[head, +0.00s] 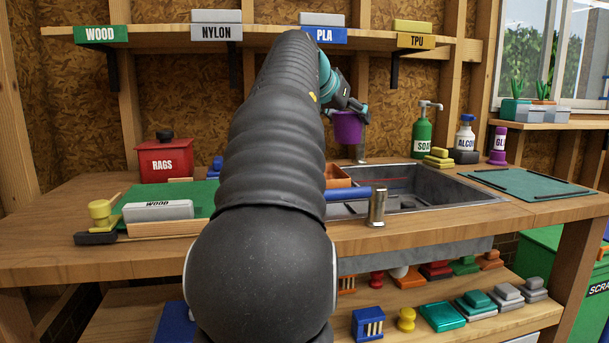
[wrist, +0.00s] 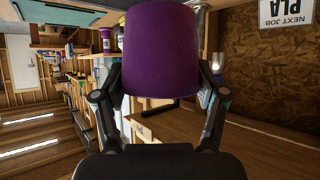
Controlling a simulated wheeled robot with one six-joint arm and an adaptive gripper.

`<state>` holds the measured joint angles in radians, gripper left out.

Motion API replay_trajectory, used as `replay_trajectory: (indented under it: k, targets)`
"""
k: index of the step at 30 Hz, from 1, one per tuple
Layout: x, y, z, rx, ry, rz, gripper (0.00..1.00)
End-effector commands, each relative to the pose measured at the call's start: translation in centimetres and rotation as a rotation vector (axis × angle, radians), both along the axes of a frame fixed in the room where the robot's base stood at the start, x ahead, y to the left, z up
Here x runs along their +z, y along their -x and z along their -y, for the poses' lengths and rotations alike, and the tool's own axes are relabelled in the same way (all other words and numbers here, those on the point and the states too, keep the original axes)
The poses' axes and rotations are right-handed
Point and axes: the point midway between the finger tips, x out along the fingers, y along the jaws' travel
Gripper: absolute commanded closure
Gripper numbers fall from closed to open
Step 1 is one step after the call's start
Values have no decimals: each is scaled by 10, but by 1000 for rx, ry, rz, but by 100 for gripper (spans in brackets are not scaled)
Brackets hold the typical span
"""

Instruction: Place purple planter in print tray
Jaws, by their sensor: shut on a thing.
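The purple planter (head: 347,127) hangs in the air above the bench, near the back-left of the sink. My gripper (head: 350,106) is shut on it. In the wrist view the planter (wrist: 160,50) fills the upper middle, with one finger of my gripper (wrist: 160,88) on each side. An orange tray-like piece (head: 338,175) lies below the planter at the sink's left edge, partly hidden by my arm. I cannot tell whether it is the print tray, and no other thing is clearly marked as one.
The sink (head: 415,190) has a tap in front. A green soap bottle (head: 422,135) and other bottles stand at its back right. A red RAGS box (head: 165,156) and a green mat (head: 185,195) are on the left. A shelf (head: 170,40) runs above. My arm hides the middle.

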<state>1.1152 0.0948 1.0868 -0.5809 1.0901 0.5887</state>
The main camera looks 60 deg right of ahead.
Motion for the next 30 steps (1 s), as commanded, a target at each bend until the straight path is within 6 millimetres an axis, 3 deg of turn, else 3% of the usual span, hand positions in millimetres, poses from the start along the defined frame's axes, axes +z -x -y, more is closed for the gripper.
replay_trajectory:
  k: [16, 23, 30]
  targets:
    - [-59, -99, 1, 3, -2, -3, 63]
    - [-71, -111, 1, 1, -3, -3, 63]
    - [-102, -111, 1, -1, -3, -2, 63]
